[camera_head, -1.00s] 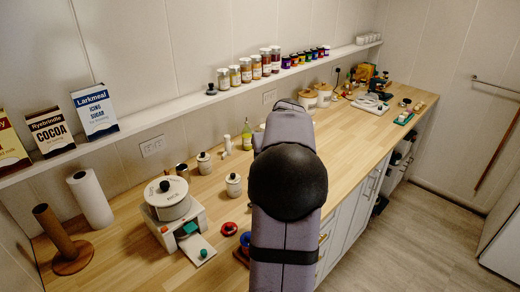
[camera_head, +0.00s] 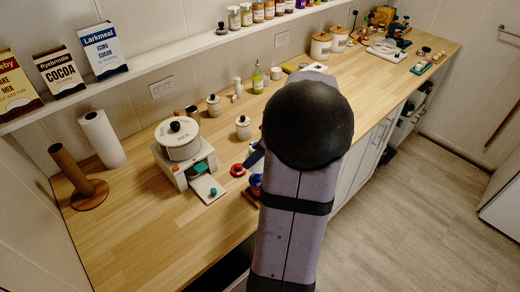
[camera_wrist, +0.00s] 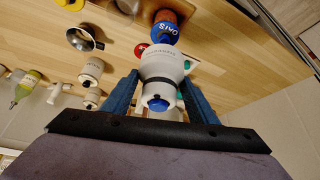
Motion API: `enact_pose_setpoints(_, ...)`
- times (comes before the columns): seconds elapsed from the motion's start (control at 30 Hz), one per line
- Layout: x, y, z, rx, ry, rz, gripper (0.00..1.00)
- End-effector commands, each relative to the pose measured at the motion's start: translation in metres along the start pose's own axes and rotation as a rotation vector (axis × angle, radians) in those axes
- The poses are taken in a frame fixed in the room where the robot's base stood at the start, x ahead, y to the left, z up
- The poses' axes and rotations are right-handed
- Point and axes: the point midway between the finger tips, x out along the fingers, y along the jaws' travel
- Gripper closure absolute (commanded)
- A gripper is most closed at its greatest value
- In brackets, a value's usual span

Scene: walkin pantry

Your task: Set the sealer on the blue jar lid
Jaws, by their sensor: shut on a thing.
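My gripper (camera_wrist: 160,92) is shut on the sealer (camera_wrist: 163,66), a white rounded body with a dark band and a blue button at its near end. The blue jar lid (camera_wrist: 164,32), with white lettering, shows just beyond the sealer's far end in the wrist view. I cannot tell whether the two touch. In the head view a blue piece of it (camera_head: 255,184) shows low on the counter, beside my arm. My arm hides the sealer and most of the gripper there.
A red ring (camera_head: 238,170) lies left of the blue lid. A white machine (camera_head: 184,152) stands further left. Lidded canisters (camera_head: 243,127) and an oil bottle (camera_head: 257,79) stand behind. The counter's front left is clear.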

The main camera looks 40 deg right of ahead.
Motion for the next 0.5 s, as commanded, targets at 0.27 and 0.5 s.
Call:
enact_pose_setpoints(0.27, 0.0006, 0.0003, 0.0004, -0.026, -0.001, -0.014, 0.75)
enact_pose_setpoints(0.5, 0.0071, 0.0003, 0.0041, -0.024, -0.001, -0.014, 0.75)
